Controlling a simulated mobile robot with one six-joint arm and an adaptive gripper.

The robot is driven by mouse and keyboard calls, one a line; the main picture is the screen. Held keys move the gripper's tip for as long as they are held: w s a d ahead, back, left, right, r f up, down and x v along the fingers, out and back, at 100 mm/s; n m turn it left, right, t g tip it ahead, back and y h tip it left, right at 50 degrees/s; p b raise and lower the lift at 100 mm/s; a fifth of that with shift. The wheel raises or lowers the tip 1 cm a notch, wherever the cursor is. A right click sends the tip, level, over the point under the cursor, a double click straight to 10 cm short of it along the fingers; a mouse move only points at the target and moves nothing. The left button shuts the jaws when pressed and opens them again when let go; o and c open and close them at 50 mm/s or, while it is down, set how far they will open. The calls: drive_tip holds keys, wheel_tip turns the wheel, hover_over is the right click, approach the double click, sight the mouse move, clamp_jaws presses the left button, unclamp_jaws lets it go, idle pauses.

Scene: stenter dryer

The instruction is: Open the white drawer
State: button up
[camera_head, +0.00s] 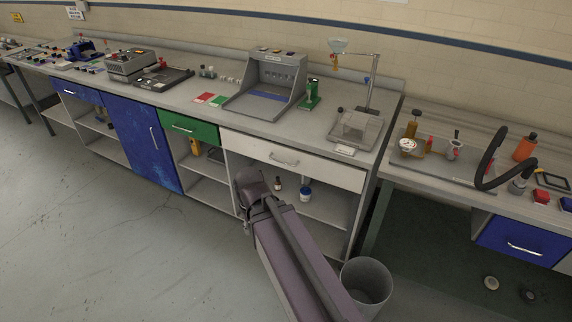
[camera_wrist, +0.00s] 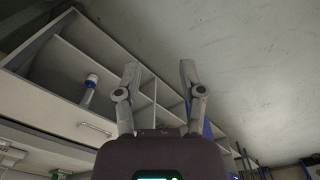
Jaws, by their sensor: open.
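The white drawer (camera_head: 315,169) is under the counter, right of the green drawer, and looks shut. Its bar handle (camera_head: 284,160) is on its front. In the wrist view the drawer front (camera_wrist: 45,108) is at the left, with its handle (camera_wrist: 96,129) below and left of the fingers. My gripper (camera_wrist: 158,70) is open and empty, its two fingers apart and not touching the handle. In the head view my wrist is left of and below the handle, in front of the open shelves, and hides the fingers.
The open shelf below the drawer holds a blue and white container (camera_head: 305,194) and a small brown bottle (camera_head: 278,184). A grey bin (camera_head: 366,283) stands on the floor right of my arm. A green drawer (camera_head: 190,129) and blue door (camera_head: 145,146) are at left. The floor at left is clear.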

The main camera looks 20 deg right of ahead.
drive_tip(key=w+d+f+t+h+b, duration=0.2)
drive_tip(key=w+d+f+h+b, duration=0.1)
drive_tip(key=w+d+f+b, duration=0.4)
drive_tip(key=n+t+h+b, duration=0.8)
drive_tip(key=h+b, duration=0.1)
drive_tip(key=b, duration=1.1)
approach(286, 163)
drive_tip(key=s+a, duration=0.2)
drive_tip(key=a, duration=0.1)
drive_tip(key=shift+w+r, duration=0.15)
drive_tip(key=shift+w, duration=0.1)
drive_tip(key=shift+d, duration=0.1)
drive_tip(key=b+x, duration=0.3)
drive_tip(key=x, duration=1)
drive_tip(key=shift+d, duration=0.4)
